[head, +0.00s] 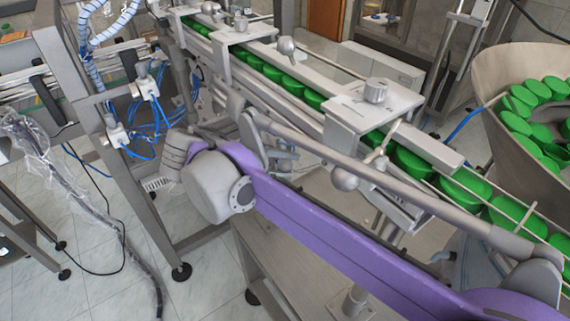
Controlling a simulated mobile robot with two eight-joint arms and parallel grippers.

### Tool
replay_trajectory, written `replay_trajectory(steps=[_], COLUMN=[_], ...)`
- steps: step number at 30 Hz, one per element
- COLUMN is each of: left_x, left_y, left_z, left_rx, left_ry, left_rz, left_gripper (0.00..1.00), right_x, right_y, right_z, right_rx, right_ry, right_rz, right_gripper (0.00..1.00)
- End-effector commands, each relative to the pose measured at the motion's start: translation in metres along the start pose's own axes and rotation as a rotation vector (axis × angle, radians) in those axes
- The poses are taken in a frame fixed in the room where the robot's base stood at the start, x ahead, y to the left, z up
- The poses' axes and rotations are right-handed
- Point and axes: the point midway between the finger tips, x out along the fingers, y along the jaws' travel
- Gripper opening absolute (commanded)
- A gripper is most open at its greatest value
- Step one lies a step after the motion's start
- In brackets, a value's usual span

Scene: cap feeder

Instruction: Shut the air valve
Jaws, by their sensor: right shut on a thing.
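My right arm crosses the front from the lower right, and its grey end joint lies by the feeder frame. My right gripper (224,98) is small and partly hidden behind that joint and the frame. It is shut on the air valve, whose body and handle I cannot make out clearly. Pale air fittings (147,87) with blue hoses sit on the grey frame to the left, and another fitting (116,133) is lower down. My left gripper is not in view.
The conveyor rail (300,68) with green caps (413,163) runs diagonally behind my arm. A large bowl (495,130) of green caps stands at the right. Blue hoses (178,112) hang at the frame. A plastic-wrapped cable (62,180) hangs at the left. Tiled floor (95,255) shows below.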

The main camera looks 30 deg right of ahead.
Motion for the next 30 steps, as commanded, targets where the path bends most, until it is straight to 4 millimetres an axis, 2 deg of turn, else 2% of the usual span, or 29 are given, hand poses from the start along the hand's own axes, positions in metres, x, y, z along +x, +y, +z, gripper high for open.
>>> replay_trajectory(steps=[3, 4, 8, 9, 20, 23, 30], left_x=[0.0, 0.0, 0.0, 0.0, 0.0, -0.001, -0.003], left_y=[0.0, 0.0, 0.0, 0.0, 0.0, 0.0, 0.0], left_z=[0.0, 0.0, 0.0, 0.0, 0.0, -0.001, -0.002], left_rx=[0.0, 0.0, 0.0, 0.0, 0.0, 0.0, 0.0], left_ry=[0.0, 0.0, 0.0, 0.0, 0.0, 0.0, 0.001], left_rz=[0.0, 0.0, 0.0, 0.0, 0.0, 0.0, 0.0], left_gripper=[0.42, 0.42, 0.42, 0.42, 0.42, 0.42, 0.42], right_x=[0.0, 0.0, 0.0, 0.0, -0.005, -0.019, -0.068], right_y=[-0.001, -0.001, -0.001, -0.001, -0.001, 0.0, 0.0], right_z=[0.0, 0.0, 0.0, 0.0, 0.0, 0.001, 0.001], right_rx=[0.001, 0.001, 0.001, 0.002, 0.001, -0.001, -0.001], right_ry=[0.0, 0.0, 0.0, 0.0, -0.001, -0.004, -0.004], right_rz=[-0.003, -0.003, -0.003, -0.002, -0.002, -0.001, -0.001], right_gripper=[0.0, 0.42, 0.66, 0.69, 0.69, 0.69, 0.69])
